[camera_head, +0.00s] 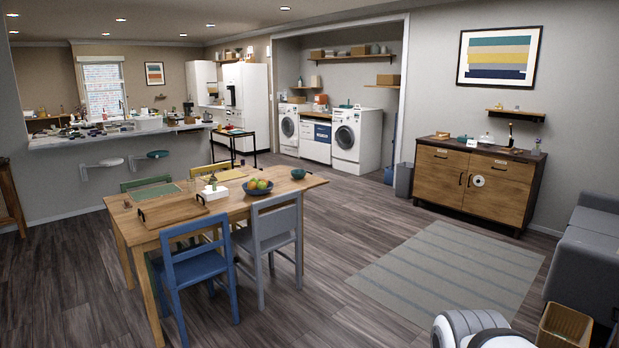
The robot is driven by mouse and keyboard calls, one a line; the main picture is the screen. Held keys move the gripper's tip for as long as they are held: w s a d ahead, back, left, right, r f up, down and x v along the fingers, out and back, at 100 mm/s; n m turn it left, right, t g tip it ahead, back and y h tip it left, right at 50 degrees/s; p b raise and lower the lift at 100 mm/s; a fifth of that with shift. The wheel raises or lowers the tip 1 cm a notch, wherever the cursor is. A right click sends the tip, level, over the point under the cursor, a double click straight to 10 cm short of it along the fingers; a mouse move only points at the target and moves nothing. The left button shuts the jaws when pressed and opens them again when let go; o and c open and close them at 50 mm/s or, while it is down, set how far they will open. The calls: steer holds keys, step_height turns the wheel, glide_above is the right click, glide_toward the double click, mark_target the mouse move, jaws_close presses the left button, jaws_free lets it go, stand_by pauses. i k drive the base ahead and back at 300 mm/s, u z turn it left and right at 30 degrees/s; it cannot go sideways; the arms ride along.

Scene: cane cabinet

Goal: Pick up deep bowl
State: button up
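A small teal bowl (298,173) sits on the wooden dining table (318,182), near its right end. A dark blue bowl (257,191) holding several fruits stands on the same table, left of the teal one. On the wooden cabinet (450,190) at the right is a small pale rounded dish or lidded pot (486,139). I cannot tell from this distance which of these is the deep bowl. My gripper is not in view; a white rounded part at the bottom right appears to be mine.
A blue chair (195,268) and a grey chair (274,232) stand at the table's near side. A striped rug (450,270) lies on open floor before the cabinet. A grey sofa (590,245) and a wicker basket (565,324) are at the right.

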mark_target(298, 175)
steer(key=z, duration=0.25)
steer(key=i, duration=1.9)
steer(key=z, duration=0.35)
steer(key=i, duration=3.5)
steer(key=u, duration=0.75)
steer(key=i, duration=1.75)
steer(key=u, duration=1.5)
steer(key=i, duration=1.25)
steer(key=u, duration=0.5)
steer(key=k, duration=0.85)
steer(key=z, duration=0.05)
